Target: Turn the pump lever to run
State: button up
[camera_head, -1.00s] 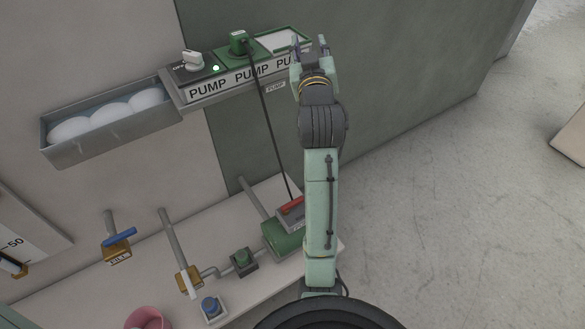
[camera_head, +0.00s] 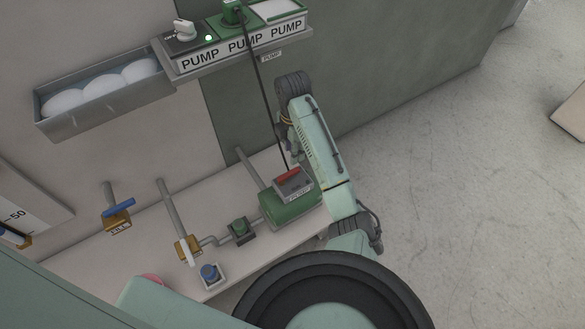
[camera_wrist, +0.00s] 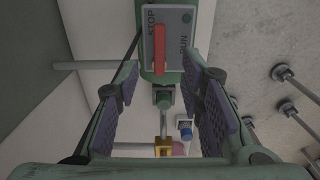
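The pump lever is a red bar (camera_head: 288,174) on a grey plate (camera_head: 294,188) on top of the green pump (camera_head: 292,210). In the wrist view the red lever (camera_wrist: 160,48) runs up and down the picture. The word STOP stands at its upper left and RUN to its right, beside a green dot. My gripper (camera_wrist: 161,72) is open, with its two purple-padded fingers left and right of the lever's line and nothing between them. The lever appears beyond the fingertips, apart from them. In the head view my gripper (camera_head: 294,146) hangs near the lever, partly hidden by my arm.
A black cable (camera_head: 266,105) runs from a green plug (camera_head: 232,12) on the PUMP panel down to the pump. A grey trough (camera_head: 95,108) with white round things hangs at left. A blue-handled valve (camera_head: 119,207) and blue button (camera_head: 208,271) are left of the pump.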

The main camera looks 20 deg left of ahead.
aim_at(292, 171)
notch_tip(292, 171, down, 10)
jog(key=b, duration=0.3)
jog(key=shift+f, duration=0.25)
grip_shut()
dwell(0.7)
